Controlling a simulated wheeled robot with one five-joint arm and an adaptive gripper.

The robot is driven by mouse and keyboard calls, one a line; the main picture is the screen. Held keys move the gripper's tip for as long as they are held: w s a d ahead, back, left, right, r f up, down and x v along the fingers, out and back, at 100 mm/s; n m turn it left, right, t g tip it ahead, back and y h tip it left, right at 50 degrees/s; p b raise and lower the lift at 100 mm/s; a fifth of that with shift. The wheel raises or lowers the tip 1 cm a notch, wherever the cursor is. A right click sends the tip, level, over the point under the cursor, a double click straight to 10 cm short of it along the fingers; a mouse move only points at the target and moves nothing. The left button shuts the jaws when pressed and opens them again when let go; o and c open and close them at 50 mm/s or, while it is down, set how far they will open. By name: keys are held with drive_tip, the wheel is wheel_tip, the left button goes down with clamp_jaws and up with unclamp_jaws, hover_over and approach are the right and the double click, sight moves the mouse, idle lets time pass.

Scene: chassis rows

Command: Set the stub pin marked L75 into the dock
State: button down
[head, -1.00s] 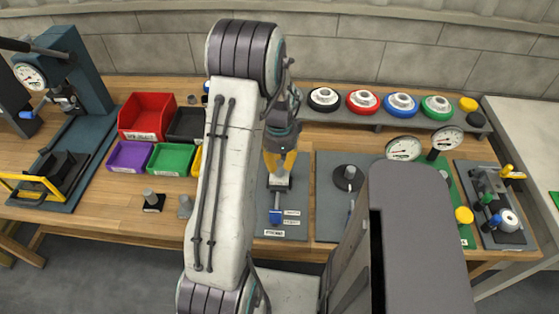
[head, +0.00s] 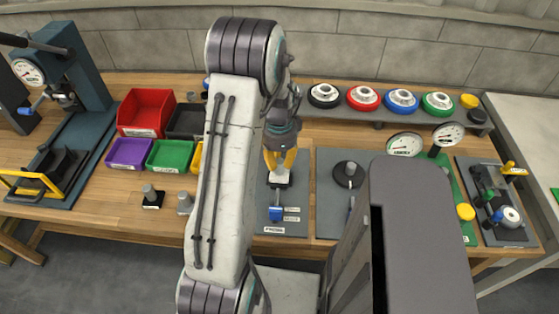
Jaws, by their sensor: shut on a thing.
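My gripper (head: 279,161), with yellow fingers, points down over a dark grey plate just right of my arm. It is shut on what seems to be a stub pin, mostly hidden by the fingers; no marking can be read. A small light grey block (head: 279,179) shows right under the fingertips; I take it to be the dock, and I cannot tell whether the pin is in it. A blue-handled clamp (head: 276,212) is in front of it on the plate. Two grey pins, one on a black base (head: 151,194) and one beside it (head: 185,203), stand left of my arm.
Red (head: 145,111), purple (head: 128,153) and green (head: 169,155) bins stand at the left. A dark press (head: 75,80) is beyond them. A round black base with a grey post (head: 349,173) stands to the right. Coloured discs (head: 400,101) line a back shelf. Dial gauges (head: 404,145) stand at the right.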

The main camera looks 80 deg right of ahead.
drive_tip(key=shift+f+b, duration=0.9)
drive_tip(key=shift+b, duration=0.15)
idle(1.7)
drive_tip(key=c, duration=1.1)
unclamp_jaws()
wheel_tip(320, 180, up, 12)
idle(0.6)
